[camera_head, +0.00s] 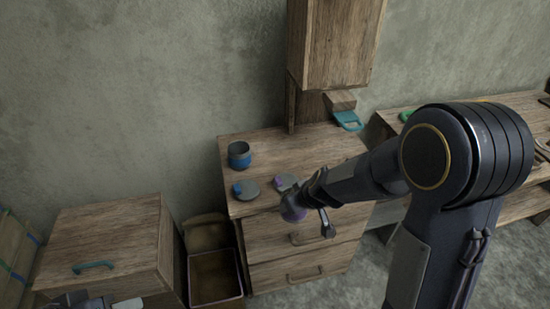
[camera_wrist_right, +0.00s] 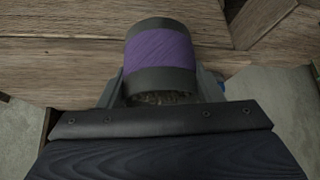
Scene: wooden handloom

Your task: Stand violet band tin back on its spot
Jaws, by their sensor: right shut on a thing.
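The violet band tin (camera_wrist_right: 160,50) is dark grey with a wide violet band. In the right wrist view it sits between the two fingers of my right gripper (camera_wrist_right: 161,88), which is shut on it. In the head view the tin (camera_head: 293,212) shows only partly, in front of the drawer cabinet's top edge, with my right gripper and wrist covering the rest. A grey lid with a violet knob (camera_head: 285,182) lies on the cabinet top just behind it. My left gripper (camera_head: 105,304) is cut off at the bottom left edge; its jaws are unclear.
On the cabinet top (camera_head: 300,150) stand a blue band tin (camera_head: 239,156) and a grey lid with a blue knob (camera_head: 247,189). A teal-handled object (camera_head: 348,120) lies at the back right. An open bin (camera_head: 215,279) stands left of the cabinet, beside a lower wooden chest (camera_head: 105,235).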

